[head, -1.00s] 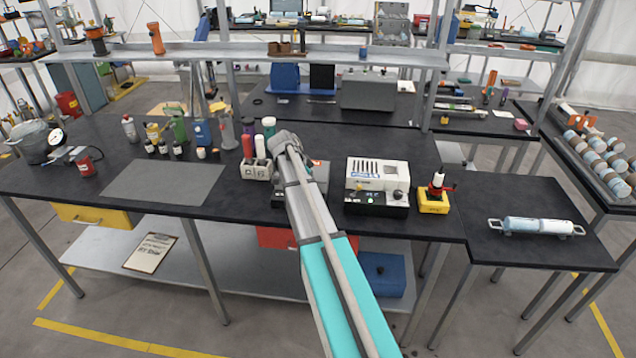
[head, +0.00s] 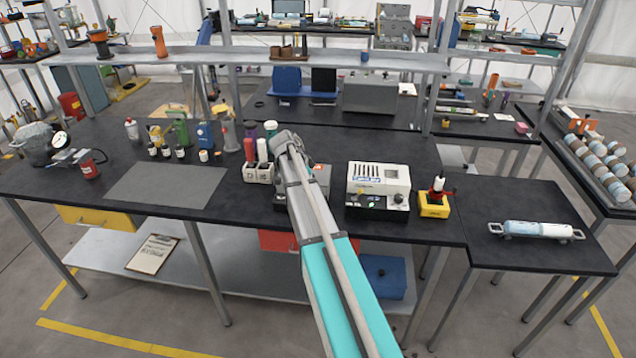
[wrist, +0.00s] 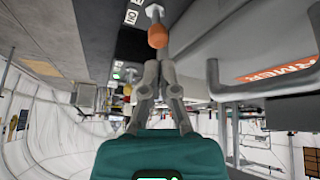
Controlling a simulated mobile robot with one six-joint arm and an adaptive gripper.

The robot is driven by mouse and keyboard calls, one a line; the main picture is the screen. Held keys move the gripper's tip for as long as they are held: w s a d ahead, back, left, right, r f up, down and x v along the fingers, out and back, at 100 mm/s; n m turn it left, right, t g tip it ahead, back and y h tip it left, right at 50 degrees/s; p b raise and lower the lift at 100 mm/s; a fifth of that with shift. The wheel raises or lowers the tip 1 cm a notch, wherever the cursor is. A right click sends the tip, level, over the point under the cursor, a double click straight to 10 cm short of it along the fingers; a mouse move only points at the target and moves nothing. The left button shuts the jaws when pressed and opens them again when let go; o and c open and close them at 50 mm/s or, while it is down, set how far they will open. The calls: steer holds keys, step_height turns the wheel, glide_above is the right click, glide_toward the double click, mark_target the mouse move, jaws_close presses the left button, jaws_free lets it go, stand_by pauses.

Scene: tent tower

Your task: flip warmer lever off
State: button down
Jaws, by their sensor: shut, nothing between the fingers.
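The warmer (wrist: 275,73) shows in the wrist view as a grey body with an orange label and a bar handle. Its lever (wrist: 158,36) has an orange knob on a short pale stem, at the top middle of that view. My gripper (wrist: 159,72) is shut and empty. Its fingertips are close to the knob, just below it in the picture; I cannot tell whether they touch. In the head view the warmer (head: 322,174) is mostly hidden behind my arm, and the lever and my fingertips cannot be made out.
Right of the warmer stand a white device (head: 378,180) and a yellow block (head: 434,205). A white holder (head: 257,173) with coloured tubes stands to its left. A grey mat (head: 165,183) lies further left. A green light (wrist: 117,75) shows in the wrist view.

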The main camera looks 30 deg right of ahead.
steer(key=shift+d, duration=0.1)
steer(key=shift+d+r, duration=0.25)
steer(key=shift+d, duration=0.2)
steer(key=d, duration=0.1)
steer(key=d+p, duration=0.1)
steer(key=r, duration=0.1)
steer(key=shift+s+d+r+p, duration=0.1)
steer(key=shift+s+d+p, duration=0.15)
steer(key=shift+d+p, duration=0.15)
steer(key=w+a+f+p+v, duration=0.1)
steer(key=p+v, duration=0.6)
steer(key=v, duration=0.2)
steer(key=shift+a+r, duration=0.25)
steer(key=shift+a, duration=0.1)
steer(key=s+a+f+n+t+y+b, duration=0.1)
steer(key=s+a+f+n+y, duration=0.1)
steer(key=s+a+n, duration=0.8)
steer(key=s+a+f+n+t+y+b, duration=0.1)
steer(key=s+a+f+n+y, duration=0.2)
steer(key=s+a+n, duration=0.7)
steer(key=s+a, duration=0.4)
steer(key=a, duration=0.1)
steer(key=shift+a+b, duration=0.3)
